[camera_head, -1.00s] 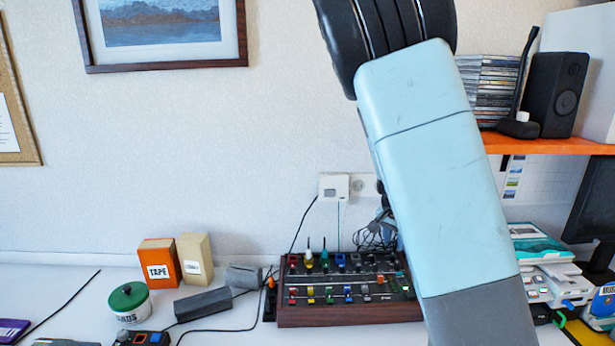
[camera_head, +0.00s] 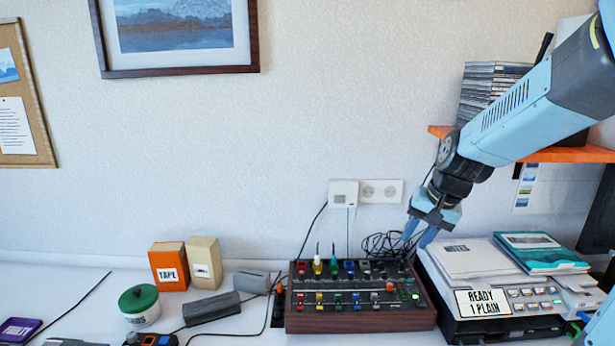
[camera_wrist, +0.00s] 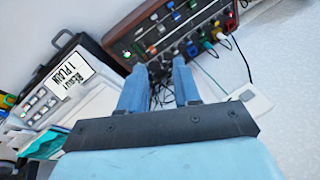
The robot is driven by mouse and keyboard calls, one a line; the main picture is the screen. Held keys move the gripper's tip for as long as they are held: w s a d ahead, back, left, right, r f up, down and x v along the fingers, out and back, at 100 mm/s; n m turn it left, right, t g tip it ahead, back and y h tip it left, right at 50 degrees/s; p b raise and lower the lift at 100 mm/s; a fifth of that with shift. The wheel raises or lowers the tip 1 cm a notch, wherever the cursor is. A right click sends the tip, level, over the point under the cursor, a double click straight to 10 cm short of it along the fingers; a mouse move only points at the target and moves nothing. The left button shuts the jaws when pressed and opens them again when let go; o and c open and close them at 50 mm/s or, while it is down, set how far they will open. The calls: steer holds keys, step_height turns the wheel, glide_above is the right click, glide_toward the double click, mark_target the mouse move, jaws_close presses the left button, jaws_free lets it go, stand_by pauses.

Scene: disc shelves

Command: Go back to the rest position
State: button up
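My gripper (camera_head: 419,236) hangs from my arm at the right of the head view, pointing down between the mixer and the printer, near the wall. In the wrist view my gripper (camera_wrist: 158,74) shows two blue fingers set apart with nothing held between them. Its fingertips appear above the back edge of the mixer and the dark cables, though their exact height is hard to tell.
The wood-sided mixer (camera_head: 355,317) and the printer (camera_head: 500,326) stand below my gripper. An orange shelf (camera_head: 575,154) with a stack of discs (camera_head: 488,92) is behind my arm.

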steer(key=s+r+n+t+h, duration=0.1)
steer(key=s+r+n, duration=0.1)
steer(key=s+r, duration=0.3)
steer(key=s+r+n+t+h, duration=0.1)
steer(key=s+r, duration=0.3)
steer(key=s, duration=0.7)
steer(key=shift+s+a+r+n+h, duration=0.25)
steer(key=shift+a+r+n+h, duration=0.1)
steer(key=shift+n, duration=0.25)
